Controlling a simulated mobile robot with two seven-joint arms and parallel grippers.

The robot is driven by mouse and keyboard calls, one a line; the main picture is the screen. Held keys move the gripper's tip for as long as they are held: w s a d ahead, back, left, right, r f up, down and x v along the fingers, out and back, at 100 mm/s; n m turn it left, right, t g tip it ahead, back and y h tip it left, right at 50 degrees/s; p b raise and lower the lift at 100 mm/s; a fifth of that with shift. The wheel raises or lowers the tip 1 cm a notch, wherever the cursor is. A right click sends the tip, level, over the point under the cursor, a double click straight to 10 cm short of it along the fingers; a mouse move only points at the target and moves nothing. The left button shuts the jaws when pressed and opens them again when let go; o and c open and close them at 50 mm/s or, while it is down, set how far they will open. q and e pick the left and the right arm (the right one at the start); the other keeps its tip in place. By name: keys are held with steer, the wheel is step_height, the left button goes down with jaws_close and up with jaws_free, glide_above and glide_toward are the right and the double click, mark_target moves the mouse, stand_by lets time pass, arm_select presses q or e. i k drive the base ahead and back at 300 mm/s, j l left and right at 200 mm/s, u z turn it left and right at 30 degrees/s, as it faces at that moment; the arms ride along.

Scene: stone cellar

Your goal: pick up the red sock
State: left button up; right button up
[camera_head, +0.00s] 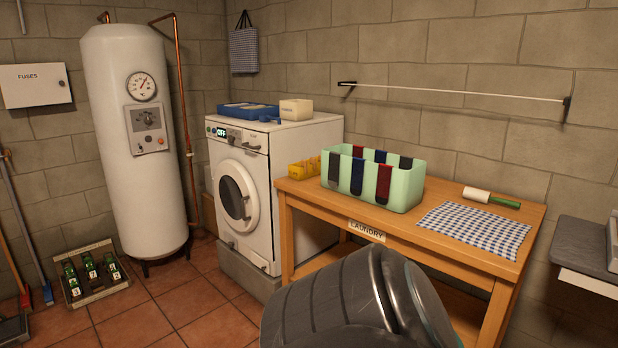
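A red sock (384,184) hangs over the front wall of a mint-green bin (409,192) on the wooden table. It is the rightmost of three socks on that wall, beside a blue sock (357,176) and a black sock (334,167). At the bin's back rim are the tops of a second dark red piece (357,151), a blue one (380,156) and a dark one (405,162); their lower parts are hidden. Neither gripper's fingers show. A large dark rounded body at the bottom centre covers part of the table's front.
The wooden table (449,251) also bears a checked cloth (474,229), a green-handled roller (491,197) and a yellow box (304,168). A washing machine (262,203) stands left of it. A rail (455,93) runs along the wall above. Floor at left is partly clear.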

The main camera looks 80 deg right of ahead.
mark_target(384, 171)
steer(key=z, duration=2.9)
